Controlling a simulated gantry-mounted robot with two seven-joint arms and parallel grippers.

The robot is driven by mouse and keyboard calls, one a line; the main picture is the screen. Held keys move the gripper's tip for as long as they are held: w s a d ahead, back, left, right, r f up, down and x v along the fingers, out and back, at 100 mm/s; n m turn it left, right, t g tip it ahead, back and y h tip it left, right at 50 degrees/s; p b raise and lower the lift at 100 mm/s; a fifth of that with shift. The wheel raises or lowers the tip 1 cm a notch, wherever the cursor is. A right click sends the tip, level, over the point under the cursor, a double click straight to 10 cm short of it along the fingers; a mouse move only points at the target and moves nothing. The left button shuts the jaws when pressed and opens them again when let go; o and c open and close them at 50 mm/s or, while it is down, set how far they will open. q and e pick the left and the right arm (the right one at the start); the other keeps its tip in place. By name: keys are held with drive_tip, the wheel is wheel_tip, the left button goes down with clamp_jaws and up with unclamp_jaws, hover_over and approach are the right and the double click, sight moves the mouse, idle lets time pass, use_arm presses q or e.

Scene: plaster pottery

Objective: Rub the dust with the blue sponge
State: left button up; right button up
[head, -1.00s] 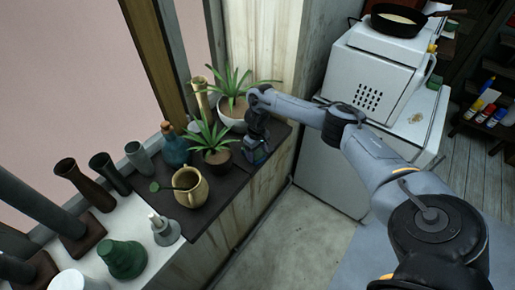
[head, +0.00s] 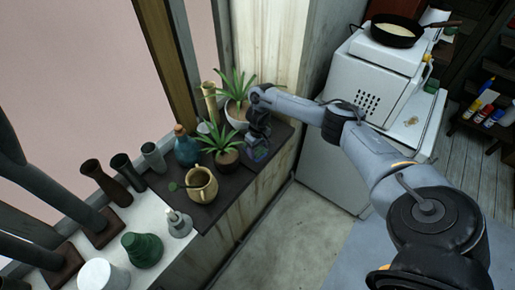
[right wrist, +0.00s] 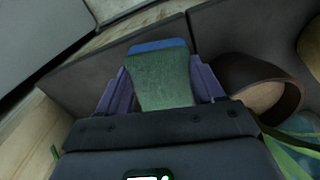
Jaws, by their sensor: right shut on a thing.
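The sponge (right wrist: 163,80) shows in the right wrist view as a greenish block with a blue far edge. My right gripper (head: 259,151) is shut on it, with a purple-grey finger on each side. In the head view the gripper is low over the right edge of the dark board (head: 236,185), beside the potted plants, and the sponge is small and mostly hidden. I cannot tell whether the sponge touches the board. A brownish patch, perhaps the dust, shows on the white appliance top (head: 422,108). My left gripper is not in view.
A small potted plant (head: 222,145), a larger white-potted plant (head: 237,112), a tan jug (head: 201,185) and a blue bottle (head: 186,148) crowd the board. Several vases stand at left. A frying pan (head: 395,31) sits on the white appliance. Open floor lies between.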

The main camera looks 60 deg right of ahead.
drive_tip(key=shift+r+p, duration=1.25)
drive_tip(key=shift+a, duration=0.1)
